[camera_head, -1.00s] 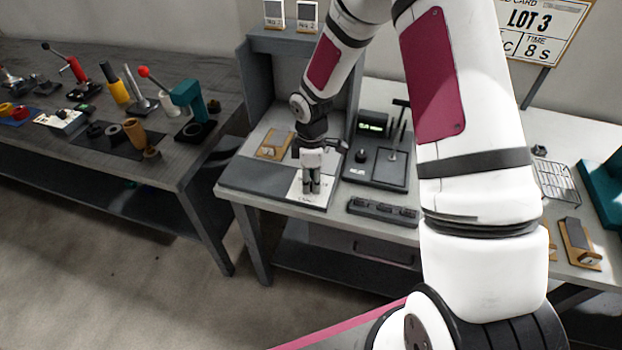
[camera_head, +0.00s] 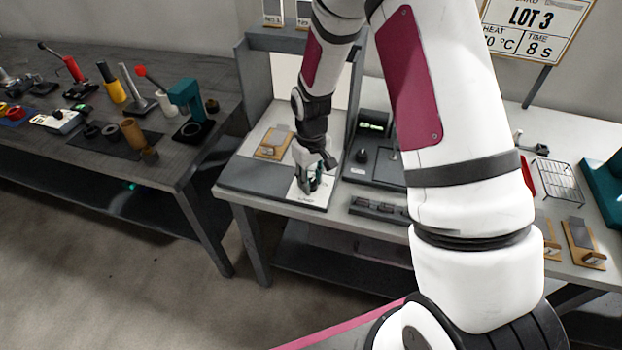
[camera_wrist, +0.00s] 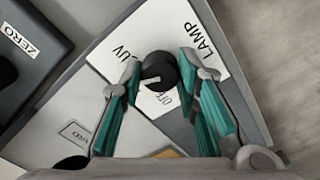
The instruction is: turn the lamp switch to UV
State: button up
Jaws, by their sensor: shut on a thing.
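The lamp switch is a round black knob (camera_wrist: 158,72) on a white plate (camera_wrist: 180,28) marked LAMP, UV and OFF. In the wrist view a pale mark on the knob faces down and left, between UV and OFF; I cannot tell its exact setting. My gripper (camera_wrist: 161,68) has its two teal-padded fingers on either side of the knob, shut on it. In the head view my gripper (camera_head: 314,180) is low over the white plate (camera_head: 307,201) at the bench's front, and the knob is hidden by it.
A grey booth (camera_head: 256,85) stands behind the plate. A dark box marked ZERO (camera_wrist: 28,45) is close by in the wrist view. A black device with a green display (camera_head: 374,127) and a low dark rack (camera_head: 378,208) are to the right. A cluttered dark table (camera_head: 60,150) is left.

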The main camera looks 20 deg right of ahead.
aim_at(311, 181)
jog(key=m, duration=0.3)
jog(key=shift+a+m, duration=0.1)
jog(key=shift+m, duration=2)
jog(key=o, duration=1.2)
jog(key=shift+r, duration=0.1)
jog(key=shift+r, duration=5.9)
